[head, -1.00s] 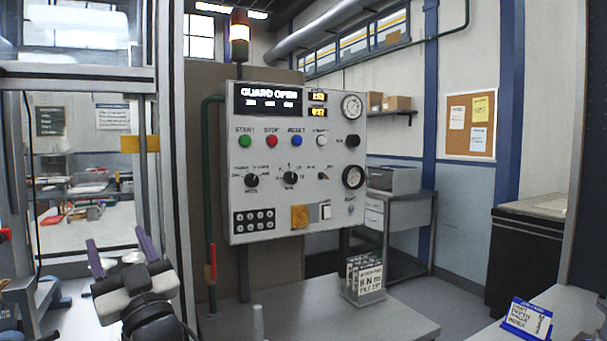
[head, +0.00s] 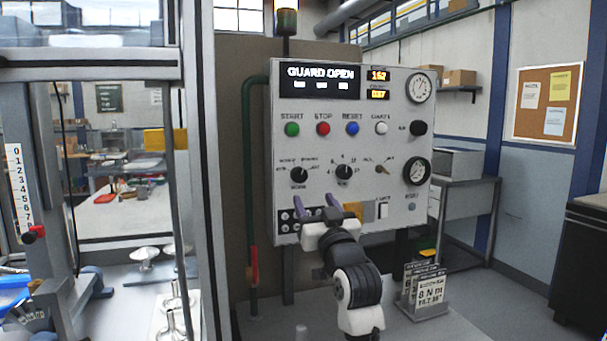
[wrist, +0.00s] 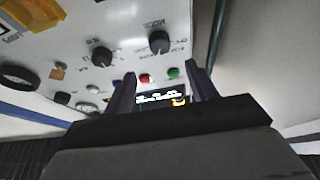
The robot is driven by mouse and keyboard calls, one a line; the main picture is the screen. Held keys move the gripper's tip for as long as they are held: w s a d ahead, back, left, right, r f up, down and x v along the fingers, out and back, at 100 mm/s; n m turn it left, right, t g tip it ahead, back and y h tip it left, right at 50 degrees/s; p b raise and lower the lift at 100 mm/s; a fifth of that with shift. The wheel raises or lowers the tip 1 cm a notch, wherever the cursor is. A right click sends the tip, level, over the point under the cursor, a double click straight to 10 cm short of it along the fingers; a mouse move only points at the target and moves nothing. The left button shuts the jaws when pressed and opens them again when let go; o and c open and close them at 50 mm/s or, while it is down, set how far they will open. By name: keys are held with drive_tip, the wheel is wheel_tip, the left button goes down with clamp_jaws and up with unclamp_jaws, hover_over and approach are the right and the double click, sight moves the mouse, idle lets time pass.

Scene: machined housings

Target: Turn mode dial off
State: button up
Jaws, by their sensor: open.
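The control panel (head: 350,140) carries two large black dials side by side below its row of buttons. The wrist view shows the panel upside down, with the left dial (wrist: 160,42) and right dial (wrist: 102,57) beyond the fingers. Neither finger visibly touches a dial.
Green, red and blue buttons (head: 323,129) sit above the dials. The display (head: 318,80) reads GUARD OPEN. A card stand (head: 425,295) is on the table below. A green pipe (head: 247,180) runs at the left.

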sight(301, 177)
drive_tip(key=p+x, duration=0.3)
drive_tip(key=x, duration=0.6)
drive_tip(key=shift+w+a, duration=0.1)
drive_tip(key=shift+w, duration=0.25)
drive_tip(key=shift+c, duration=0.4)
drive_tip(key=c, duration=0.9)
